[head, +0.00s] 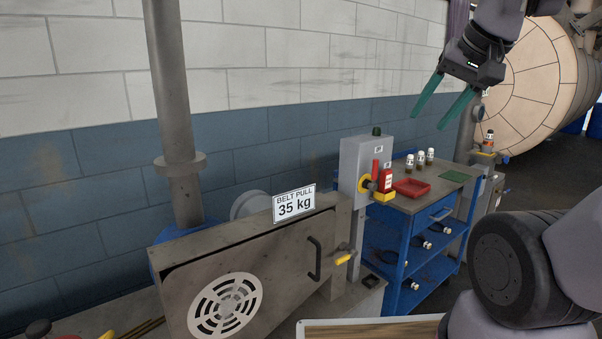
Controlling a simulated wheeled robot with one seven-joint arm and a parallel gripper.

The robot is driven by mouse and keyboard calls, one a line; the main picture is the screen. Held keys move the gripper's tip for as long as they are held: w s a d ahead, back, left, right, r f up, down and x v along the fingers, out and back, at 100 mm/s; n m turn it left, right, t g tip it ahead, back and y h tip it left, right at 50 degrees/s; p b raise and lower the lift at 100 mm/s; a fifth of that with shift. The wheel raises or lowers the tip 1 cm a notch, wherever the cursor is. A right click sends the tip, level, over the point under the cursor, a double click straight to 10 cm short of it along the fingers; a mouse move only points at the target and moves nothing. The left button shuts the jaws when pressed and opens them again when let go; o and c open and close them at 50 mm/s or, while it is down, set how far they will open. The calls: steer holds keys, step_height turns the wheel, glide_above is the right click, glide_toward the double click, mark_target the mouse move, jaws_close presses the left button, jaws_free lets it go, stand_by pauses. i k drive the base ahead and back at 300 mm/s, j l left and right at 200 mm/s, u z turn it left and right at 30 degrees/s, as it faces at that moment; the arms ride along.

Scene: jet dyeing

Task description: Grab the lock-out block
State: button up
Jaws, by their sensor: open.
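My gripper (429,121) is at the upper right, its two green fingers spread and pointing down to the left, with nothing between them. In the picture it hangs above the blue cart and the grey switch box (358,162). On the box front is a yellow and red switch (367,184). A small red block with a white label (386,181) stands beside the switch, over a yellow piece (383,197). The red block looks like the lock-out block, but it is too small to be sure. My gripper is apart from it.
The blue cart (437,206) carries a red tray (411,188), several small bottles (420,160) and a green pad (454,176). A metal guard with a round vent (225,305) and a "35 kg" sign (294,204) stands left of the box. A large drum (535,85) is behind right.

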mark_target(386, 174)
steer(key=i+l+z, duration=0.1)
steer(key=z, duration=0.25)
steer(key=i+l+z, duration=0.15)
steer(key=z, duration=0.2)
steer(key=i+l+z, duration=0.15)
steer(key=z, duration=0.2)
steer(key=l, duration=0.1)
